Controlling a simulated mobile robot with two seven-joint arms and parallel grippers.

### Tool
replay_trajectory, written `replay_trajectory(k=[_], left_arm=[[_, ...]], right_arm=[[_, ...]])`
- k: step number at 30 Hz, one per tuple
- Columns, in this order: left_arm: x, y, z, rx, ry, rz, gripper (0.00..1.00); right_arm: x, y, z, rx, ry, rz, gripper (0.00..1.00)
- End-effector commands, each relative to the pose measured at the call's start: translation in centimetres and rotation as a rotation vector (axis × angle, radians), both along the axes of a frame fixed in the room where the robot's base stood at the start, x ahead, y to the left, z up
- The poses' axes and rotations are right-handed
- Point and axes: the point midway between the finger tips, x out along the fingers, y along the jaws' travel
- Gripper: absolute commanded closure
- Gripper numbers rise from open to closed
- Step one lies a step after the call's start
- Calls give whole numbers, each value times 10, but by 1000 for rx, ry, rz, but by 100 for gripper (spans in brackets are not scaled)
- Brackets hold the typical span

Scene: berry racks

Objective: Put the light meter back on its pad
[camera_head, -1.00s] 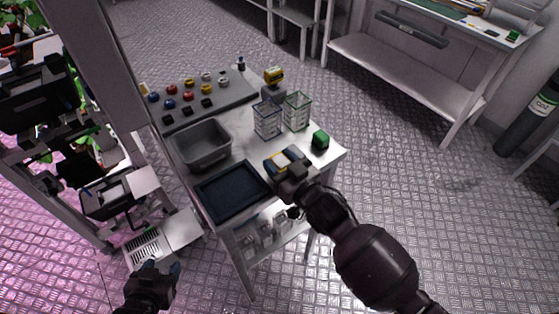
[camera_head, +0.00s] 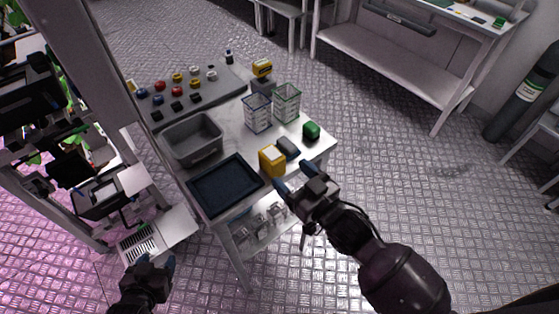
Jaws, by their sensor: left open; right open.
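A yellow block-shaped device with a pale top (camera_head: 271,161), which looks like the light meter, stands on the white table near its front edge. A small dark grey pad or block (camera_head: 288,147) is right beside it, to the right; I cannot tell whether they touch. My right gripper (camera_head: 297,181) is open and empty, just in front of the yellow device and clear of it. My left gripper (camera_head: 150,265) is open and empty, low at the bottom left, away from the table. Another yellow device (camera_head: 262,68) sits on a grey block at the table's back.
A dark blue tray (camera_head: 214,213) and a grey bin (camera_head: 166,147) are left of the yellow device. Two clear baskets (camera_head: 257,113) (camera_head: 287,102) stand behind it, and a green block (camera_head: 311,130) to the right. A grey board (camera_head: 217,85) holds several coloured knobs.

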Motion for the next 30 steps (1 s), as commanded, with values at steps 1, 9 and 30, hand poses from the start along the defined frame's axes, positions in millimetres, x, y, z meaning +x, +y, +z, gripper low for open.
replay_trajectory(k=[1,9,30], left_arm=[[0,0,0,0,0,0,43],[0,0,0,0,0,0,43],[-3,0,-2,0,6,2,43]], right_arm=[[-8,-6,-1,-1,2,0,30],[-29,-21,0,0,0,0,30],[-77,-159,-101,-162,326,-428,30]])
